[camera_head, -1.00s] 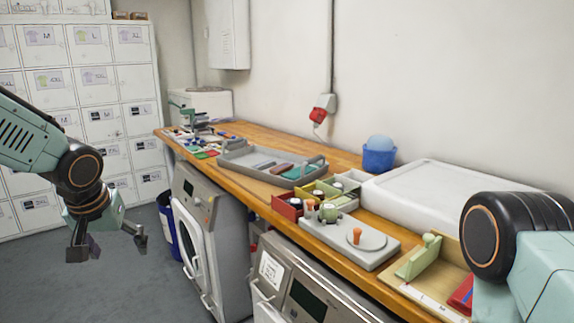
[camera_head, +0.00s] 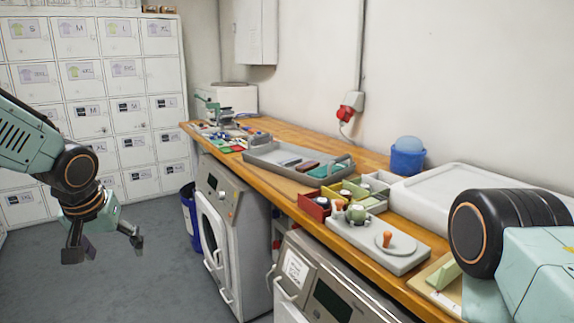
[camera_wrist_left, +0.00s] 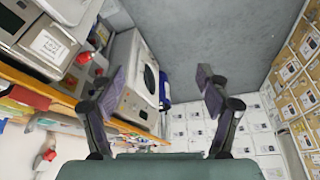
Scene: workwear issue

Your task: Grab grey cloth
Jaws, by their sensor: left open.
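A grey tray (camera_head: 262,159) stands on the wooden counter and holds small flat pieces: a greyish one (camera_head: 290,162), a dark red one (camera_head: 306,166) and a teal one (camera_head: 324,170). The greyish piece may be the grey cloth; it is too small to be sure. My left gripper (camera_head: 104,247) hangs open and empty over the floor at the left, well apart from the counter and tray. In the left wrist view its two fingers (camera_wrist_left: 161,82) are spread with nothing between them. My right arm shows at the right edge, but its gripper is out of the picture.
The wooden counter (camera_head: 278,182) runs above washing machines (camera_head: 232,232). Small coloured bins (camera_head: 314,206), a grey board with knobs (camera_head: 378,244), a blue bucket (camera_head: 407,160) and a white lid (camera_head: 470,190) crowd it. White lockers (camera_head: 98,80) stand behind. The floor (camera_head: 150,275) at left is clear.

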